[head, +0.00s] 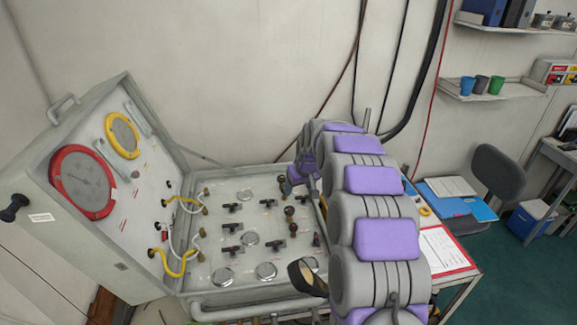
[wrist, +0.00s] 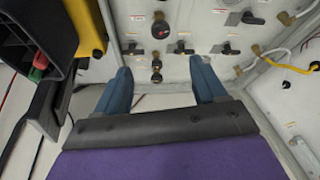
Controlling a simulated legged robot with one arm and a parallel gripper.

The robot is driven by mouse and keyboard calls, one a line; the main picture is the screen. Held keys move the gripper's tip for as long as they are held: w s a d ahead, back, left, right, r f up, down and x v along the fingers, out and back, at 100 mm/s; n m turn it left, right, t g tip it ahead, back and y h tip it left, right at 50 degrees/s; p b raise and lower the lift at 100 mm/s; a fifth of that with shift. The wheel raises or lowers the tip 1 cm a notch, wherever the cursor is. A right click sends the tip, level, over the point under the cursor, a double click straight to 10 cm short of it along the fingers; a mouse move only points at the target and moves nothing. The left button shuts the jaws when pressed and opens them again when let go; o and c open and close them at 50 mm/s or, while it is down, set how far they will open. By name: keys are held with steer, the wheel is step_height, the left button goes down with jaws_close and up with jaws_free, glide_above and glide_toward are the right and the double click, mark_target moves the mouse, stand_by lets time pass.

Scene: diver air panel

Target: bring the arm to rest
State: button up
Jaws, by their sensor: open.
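My arm, grey with purple pads, reaches up from the bottom of the head view and bends over the right side of the diver air panel (head: 222,262). My gripper (head: 296,183) hangs above the panel's back right part. In the wrist view my gripper (wrist: 160,72) shows two blue fingers spread wide apart, with nothing between them. The panel face (wrist: 205,68) lies beyond the fingertips, with black valve handles and round knobs (wrist: 160,28). I cannot tell the exact gap between fingertips and panel.
The open case lid (head: 100,190) stands at left with a red-ringed gauge (head: 82,182) and a yellow-ringed gauge (head: 122,135). Yellow hoses (head: 182,262) link lid and panel. A side table holds a red clipboard (head: 443,248). A chair (head: 498,172) stands at right. Cables hang on the wall.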

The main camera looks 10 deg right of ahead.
steer(key=s+a+r+m+g, duration=0.15)
steer(key=s+r, duration=0.25)
steer(key=s, duration=1.7)
steer(key=s+a+r+g, duration=0.2)
steer(key=s+r+g, duration=0.15)
steer(key=s, duration=1.65)
steer(key=s+d+f+m+g+h, duration=0.1)
steer(key=s, duration=1.2)
step_height(320, 180, down, 11)
steer(key=b, duration=1.1)
steer(key=shift+o, duration=0.3)
steer(key=shift+d, duration=0.1)
